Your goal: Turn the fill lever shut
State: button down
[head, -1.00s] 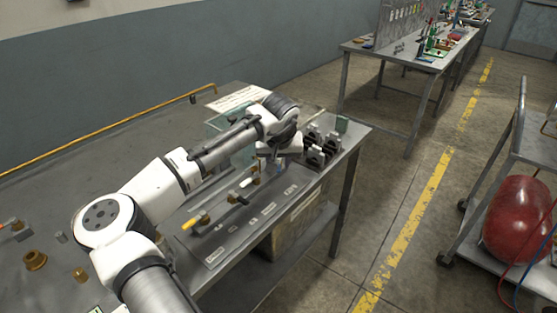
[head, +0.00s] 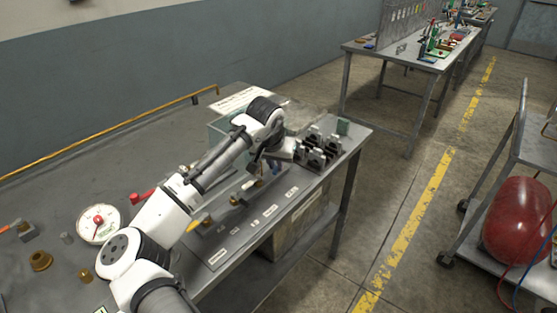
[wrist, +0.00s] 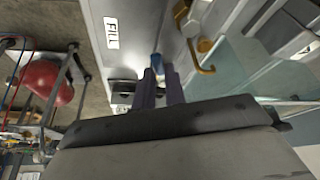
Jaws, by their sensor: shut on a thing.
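The fill lever (wrist: 156,62) shows in the wrist view as a blue handle beside the white "FILL" label (wrist: 111,32) on the grey panel. My gripper (wrist: 158,74) is shut on the blue handle, with its two dark fingers on either side of it. In the head view my gripper (head: 266,165) is over the right part of the bench panel, and a bit of blue shows just beside it. The fingers hide most of the lever, so its exact angle is hard to tell.
A brass fitting (wrist: 205,66) and a clear tank (wrist: 250,65) are close to my gripper. White (head: 250,183) and yellow (head: 201,219) levers stand along the panel. Dark clamp-like blocks (head: 318,150) stand at the right. A round gauge (head: 98,222) is at the left.

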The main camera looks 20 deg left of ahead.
jog(key=shift+w+a+m+h+p, duration=0.1)
jog(key=shift+a+m+h+p, duration=0.4)
jog(key=shift+m, duration=0.75)
jog(key=shift+a+m+h+p, duration=0.35)
jog(key=shift+a+m+h, duration=0.15)
jog(key=shift+m, duration=0.75)
jog(key=c, duration=1.5)
grip_release()
jog(key=shift+o, duration=0.2)
